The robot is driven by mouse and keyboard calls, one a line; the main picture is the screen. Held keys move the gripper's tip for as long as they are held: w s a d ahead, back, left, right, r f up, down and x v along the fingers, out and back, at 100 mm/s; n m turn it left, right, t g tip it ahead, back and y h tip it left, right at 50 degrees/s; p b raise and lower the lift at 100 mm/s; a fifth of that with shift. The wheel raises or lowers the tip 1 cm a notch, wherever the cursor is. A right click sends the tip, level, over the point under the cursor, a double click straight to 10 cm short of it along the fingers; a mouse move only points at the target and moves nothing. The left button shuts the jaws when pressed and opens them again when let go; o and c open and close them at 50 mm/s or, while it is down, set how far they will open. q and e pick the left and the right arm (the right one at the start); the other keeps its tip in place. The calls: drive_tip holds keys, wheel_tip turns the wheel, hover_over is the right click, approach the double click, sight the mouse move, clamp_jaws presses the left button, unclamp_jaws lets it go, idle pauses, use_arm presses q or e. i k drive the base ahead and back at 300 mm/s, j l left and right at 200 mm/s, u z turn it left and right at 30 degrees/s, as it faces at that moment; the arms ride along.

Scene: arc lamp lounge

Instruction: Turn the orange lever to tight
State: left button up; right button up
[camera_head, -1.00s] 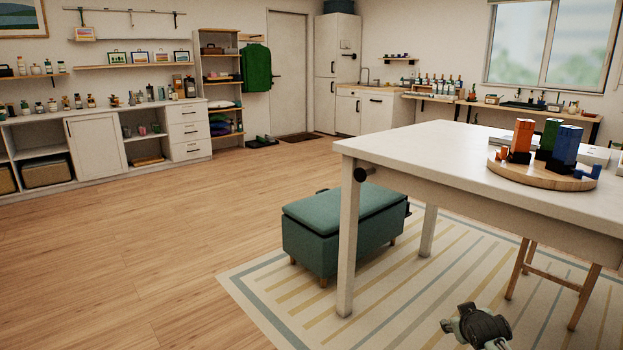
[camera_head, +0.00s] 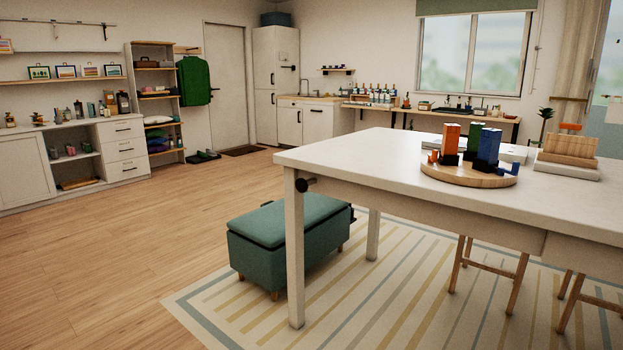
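An orange block (camera_head: 450,139) stands upright on a round wooden board (camera_head: 468,177) on the white table (camera_head: 350,158). A small orange lever (camera_head: 433,157) sticks out at its lower left. A green block (camera_head: 474,137) and a blue block (camera_head: 487,147) stand close beside it, and a small blue lever (camera_head: 506,167) sits at the blue block's lower right. The lever's exact setting and any marking are too small to read. Neither of my grippers is in view.
A green storage bench (camera_head: 290,236) stands on the striped rug (camera_head: 350,290) by the near left table leg. Wooden stool legs (camera_head: 487,277) show under the table. A wooden stand (camera_head: 567,152) is at the table's right. The wood floor (camera_head: 130,260) at left is clear.

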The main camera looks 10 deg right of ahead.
sight(432, 158)
drive_tip(key=i+l+z, duration=0.1)
drive_tip(key=i+z, duration=0.6)
drive_tip(key=i+j+z, duration=0.15)
drive_tip(key=i+z, duration=0.2)
